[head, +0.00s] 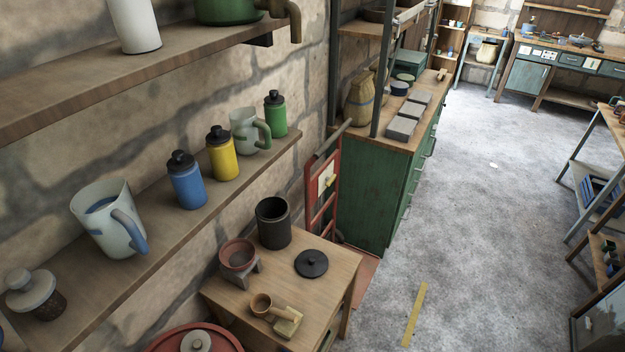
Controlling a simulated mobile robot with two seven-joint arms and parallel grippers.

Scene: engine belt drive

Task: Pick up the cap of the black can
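The black can (273,223) stands upright and open-topped on a small wooden table (335,275), near the wall. A round black cap with a small knob on top (311,263) lies flat on the same table, to the right of the can and apart from it. Neither of my grippers shows in the head view.
A reddish bowl on a grey stand (238,257) and a wooden scoop-like item (270,307) are on the table. A shelf (170,225) with bottles and pitchers runs above left. A green cabinet (370,200) and red hand truck (322,190) stand behind.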

